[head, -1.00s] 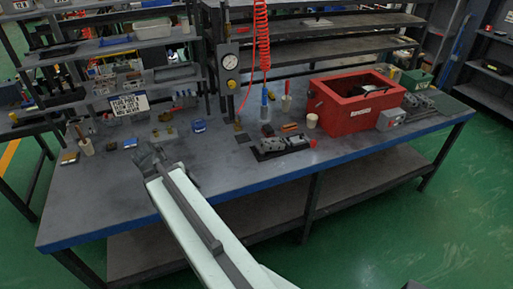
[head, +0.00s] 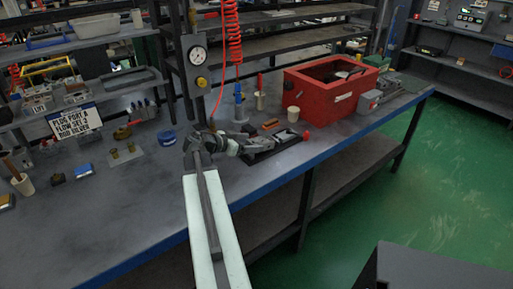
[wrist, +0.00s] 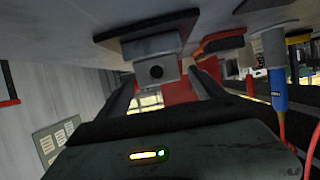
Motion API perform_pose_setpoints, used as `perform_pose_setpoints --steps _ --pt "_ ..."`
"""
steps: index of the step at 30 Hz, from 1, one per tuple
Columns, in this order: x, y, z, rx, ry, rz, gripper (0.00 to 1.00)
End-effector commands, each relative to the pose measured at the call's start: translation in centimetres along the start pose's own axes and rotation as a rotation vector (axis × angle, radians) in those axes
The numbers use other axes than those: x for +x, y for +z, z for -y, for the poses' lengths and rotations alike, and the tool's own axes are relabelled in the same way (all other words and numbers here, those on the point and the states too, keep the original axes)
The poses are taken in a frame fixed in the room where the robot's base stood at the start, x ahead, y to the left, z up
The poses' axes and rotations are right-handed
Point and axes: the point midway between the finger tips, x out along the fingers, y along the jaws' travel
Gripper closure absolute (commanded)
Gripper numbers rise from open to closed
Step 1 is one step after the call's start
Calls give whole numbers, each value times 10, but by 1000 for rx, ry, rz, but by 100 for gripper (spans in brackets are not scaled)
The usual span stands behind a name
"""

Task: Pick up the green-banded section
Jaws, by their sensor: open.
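Grey valve block sections (head: 287,137) sit on a black tray (head: 262,156) near the bench's middle. I cannot make out a green band on any of them. My gripper (head: 229,145) is at the left end of this tray in the head view and covers part of it. In the wrist view my gripper (wrist: 165,92) is open, with a dark finger on each side. A grey block (wrist: 155,70) with a round hole in its face lies ahead between the fingers, against a dark tray (wrist: 112,28). No grip on it shows.
A red box (head: 318,98) stands right of the tray, with a white cup (head: 293,114) before it. A blue-tipped tool (head: 239,102) and a gauge post (head: 197,65) stand behind. A blue tub (head: 167,137) is to the left. The bench front is clear.

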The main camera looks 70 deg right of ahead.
Motion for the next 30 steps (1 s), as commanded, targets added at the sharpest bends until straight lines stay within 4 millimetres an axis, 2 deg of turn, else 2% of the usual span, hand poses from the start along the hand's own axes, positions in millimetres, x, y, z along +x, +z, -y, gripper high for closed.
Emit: perform_pose_setpoints --steps 5,14,20,21,27,29,30 --pt "8 2 1 -1 -2 1 22" --pt "54 7 2 -1 -1 2 22" --pt "56 5 2 -2 -4 2 22" --pt "55 5 2 -2 -4 2 25" --pt "55 5 2 -2 -4 2 80" --pt "55 5 2 -3 -4 2 97" --pt "55 5 2 -3 -4 2 100"
